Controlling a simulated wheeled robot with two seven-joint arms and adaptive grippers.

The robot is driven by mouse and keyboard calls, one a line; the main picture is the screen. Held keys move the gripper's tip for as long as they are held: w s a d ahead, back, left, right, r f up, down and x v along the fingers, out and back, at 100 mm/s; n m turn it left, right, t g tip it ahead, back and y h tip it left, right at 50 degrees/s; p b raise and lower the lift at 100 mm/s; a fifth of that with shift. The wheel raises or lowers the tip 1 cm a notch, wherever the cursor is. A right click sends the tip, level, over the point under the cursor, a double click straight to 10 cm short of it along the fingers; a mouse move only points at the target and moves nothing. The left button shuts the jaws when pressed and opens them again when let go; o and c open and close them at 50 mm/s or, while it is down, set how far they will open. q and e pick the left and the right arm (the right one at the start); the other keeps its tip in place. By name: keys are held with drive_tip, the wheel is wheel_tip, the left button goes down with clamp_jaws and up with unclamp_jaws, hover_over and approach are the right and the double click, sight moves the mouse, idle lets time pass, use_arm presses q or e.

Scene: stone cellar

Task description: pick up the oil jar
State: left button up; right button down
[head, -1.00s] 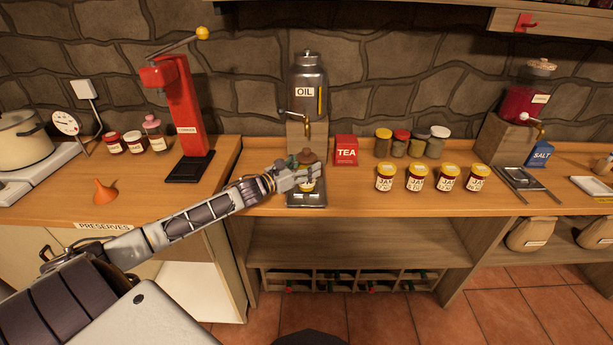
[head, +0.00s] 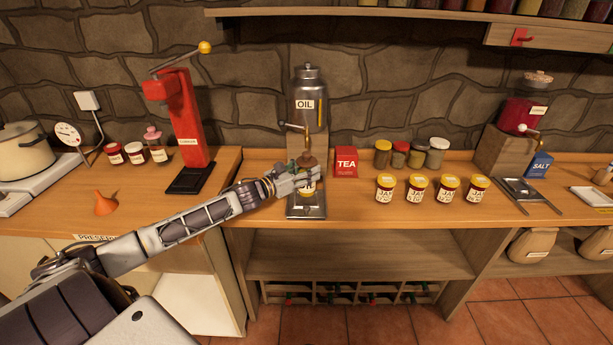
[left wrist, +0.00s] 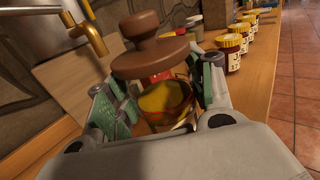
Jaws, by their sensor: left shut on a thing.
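The oil jar (head: 307,189) is a small glass jar with yellow content and a pale label. It is over the dark metal tray (head: 305,211) below the oil dispenser's tap. In the left wrist view the jar (left wrist: 165,100) sits between the green-padded fingers. A brown round lid with a knob (left wrist: 150,52) is over its top; whether it touches the rim is unclear. My left gripper (head: 306,180) is shut on the jar from the left and hides part of it. My right gripper is not in view.
The steel oil dispenser (head: 307,88) stands on a wooden block, its brass tap (head: 307,135) just above the jar. A red tea box (head: 346,163) is close on the right, with jam jars (head: 386,188) beyond. A red press (head: 187,120) and orange funnel (head: 105,203) stand left.

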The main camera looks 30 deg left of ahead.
sight(307, 153)
use_arm(q)
wheel_tip(307, 153, up, 5)
drive_tip(key=shift+p, duration=0.3)
drive_tip(key=shift+r, duration=1.1)
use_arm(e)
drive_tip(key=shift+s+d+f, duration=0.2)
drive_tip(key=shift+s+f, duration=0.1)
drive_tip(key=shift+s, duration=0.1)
